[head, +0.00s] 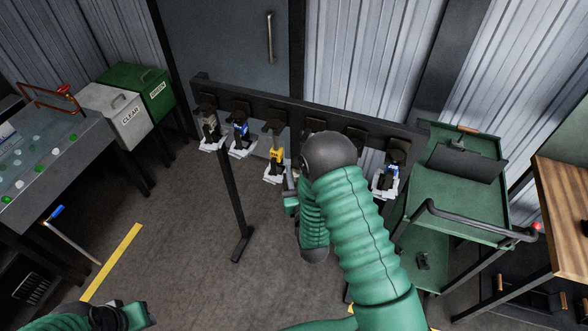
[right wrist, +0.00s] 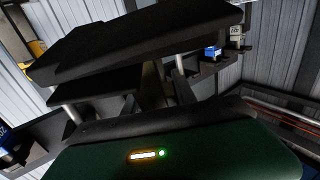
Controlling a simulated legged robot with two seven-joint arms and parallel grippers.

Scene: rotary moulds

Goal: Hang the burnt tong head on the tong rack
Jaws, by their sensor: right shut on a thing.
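The tong rack (head: 222,88) is a dark crossbar on posts in front of the door. Tong heads hang along it: one with a grey-beige block (head: 210,127), one blue (head: 241,130), one yellow (head: 276,155), and another blue one (head: 391,174) at the right. My right arm covers the rack's middle. My right gripper (head: 291,203) is mostly hidden behind that arm, just below the bar. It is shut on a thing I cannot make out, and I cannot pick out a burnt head. My left gripper (head: 134,314) is at the bottom left, its jaws unclear.
A green trolley (head: 455,200) stands right of the rack, with a wooden bench (head: 565,200) beyond. White and green bins (head: 118,115) and a dark table (head: 50,155) stand at the left. The floor left of the rack post is clear.

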